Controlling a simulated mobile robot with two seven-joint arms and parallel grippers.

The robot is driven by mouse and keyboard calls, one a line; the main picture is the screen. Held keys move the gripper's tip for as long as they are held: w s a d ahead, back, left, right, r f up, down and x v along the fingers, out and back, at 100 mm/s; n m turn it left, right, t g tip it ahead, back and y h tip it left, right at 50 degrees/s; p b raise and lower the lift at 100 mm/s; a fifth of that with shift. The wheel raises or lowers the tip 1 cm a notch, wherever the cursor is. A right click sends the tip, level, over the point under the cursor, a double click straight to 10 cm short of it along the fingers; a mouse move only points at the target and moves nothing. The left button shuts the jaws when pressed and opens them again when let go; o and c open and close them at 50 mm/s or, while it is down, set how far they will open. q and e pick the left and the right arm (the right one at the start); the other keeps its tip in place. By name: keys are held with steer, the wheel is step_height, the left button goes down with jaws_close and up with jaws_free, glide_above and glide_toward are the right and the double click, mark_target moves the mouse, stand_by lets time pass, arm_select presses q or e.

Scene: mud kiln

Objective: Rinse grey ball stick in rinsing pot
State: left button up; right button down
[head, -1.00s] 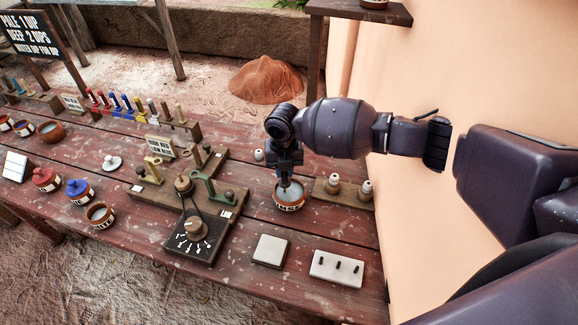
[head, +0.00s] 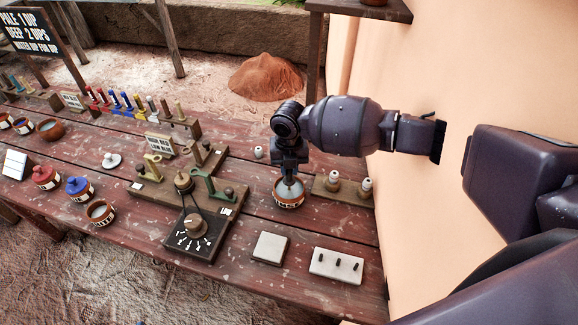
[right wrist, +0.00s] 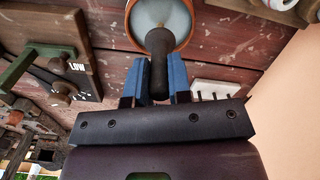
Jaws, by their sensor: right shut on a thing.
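My right gripper (head: 290,172) points down over the rinsing pot (head: 288,201), a small terracotta pot with a white lettered band and pale liquid. In the right wrist view the blue fingers of this gripper (right wrist: 159,80) are shut on the dark handle of the grey ball stick (right wrist: 157,78). Its grey ball end (right wrist: 159,40) shows against the liquid in the pot (right wrist: 135,12). The stick's lower end is at the pot's mouth; I cannot tell how deep the ball is. My left gripper is not in view.
A wooden holder with two white-topped sticks (head: 365,184) stands right of the pot. A green bracket stand (head: 205,185) and a dial board (head: 194,232) are to its left. A pale tile (head: 270,247) and a pegged white block (head: 336,265) lie in front.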

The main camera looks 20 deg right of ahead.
steer(key=shift+r, duration=3.5)
